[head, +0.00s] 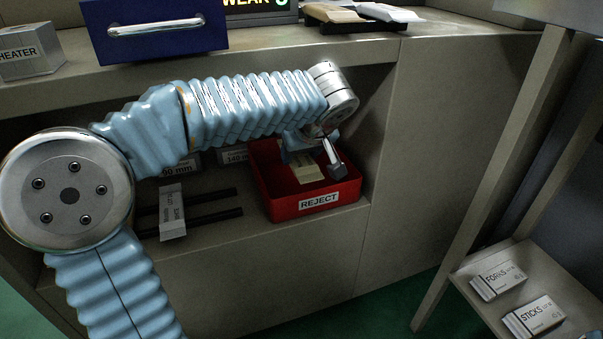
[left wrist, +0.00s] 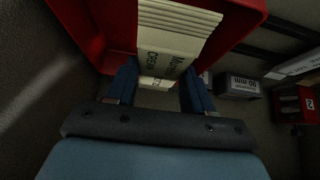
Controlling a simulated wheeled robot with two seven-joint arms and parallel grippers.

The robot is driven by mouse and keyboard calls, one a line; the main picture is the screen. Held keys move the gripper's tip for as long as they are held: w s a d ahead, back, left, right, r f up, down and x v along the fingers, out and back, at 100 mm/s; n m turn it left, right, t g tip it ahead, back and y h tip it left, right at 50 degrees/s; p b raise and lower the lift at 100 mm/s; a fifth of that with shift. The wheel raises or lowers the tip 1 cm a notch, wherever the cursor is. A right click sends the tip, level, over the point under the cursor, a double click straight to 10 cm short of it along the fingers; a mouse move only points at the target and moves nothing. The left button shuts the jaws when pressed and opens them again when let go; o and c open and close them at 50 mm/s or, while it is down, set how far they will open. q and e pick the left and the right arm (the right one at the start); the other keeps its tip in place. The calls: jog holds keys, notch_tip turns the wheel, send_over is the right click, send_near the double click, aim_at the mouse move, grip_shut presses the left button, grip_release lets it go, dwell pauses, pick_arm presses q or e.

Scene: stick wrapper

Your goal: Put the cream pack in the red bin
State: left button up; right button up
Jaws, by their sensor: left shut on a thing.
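The red bin (head: 283,208) with a REJECT label stands on the shelf under the counter. It also shows in the left wrist view (left wrist: 245,14). My left gripper (head: 313,158) reaches down into the bin's opening from above. It is shut on the cream pack (head: 306,172), a pale block with dark print. In the left wrist view, the cream pack (left wrist: 172,40) sits between the two blue fingers, with the bin's red walls beyond it. I cannot tell whether the pack touches the bin's floor.
A grey-white pack (head: 172,212) lies across two dark rails left of the bin. The counter above holds a blue drawer-like box (head: 155,38), a heater box (head: 28,50) and a dark tray (head: 352,24). FORKS (head: 497,281) and STICKS (head: 533,317) packs lie on a shelf at lower right.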

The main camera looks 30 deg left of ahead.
aim_at(310, 158)
pick_arm(q)
jog(key=w+f, duration=0.1)
jog(key=f, duration=0.1)
jog(key=w+a+f, duration=0.1)
jog(key=w, duration=0.1)
jog(key=w+a+f+b, duration=0.1)
jog(key=f, duration=0.1)
jog(key=shift+w+f, duration=0.15)
jog(key=shift+f, duration=0.2)
notch_tip(310, 158, down, 4)
jog(key=shift+w+a+r+b, duration=0.15)
jog(key=shift+r+b, duration=0.1)
jog(key=shift+b, duration=0.35)
jog(key=shift+r, duration=0.1)
jog(key=shift+f, duration=0.2)
jog(key=o, duration=1.2)
jog(key=shift+r, duration=0.45)
jog(key=p+v, duration=0.2)
jog(key=v, duration=0.9)
jog(key=shift+s+d+r, duration=0.2)
jog(key=shift+d, duration=0.05)
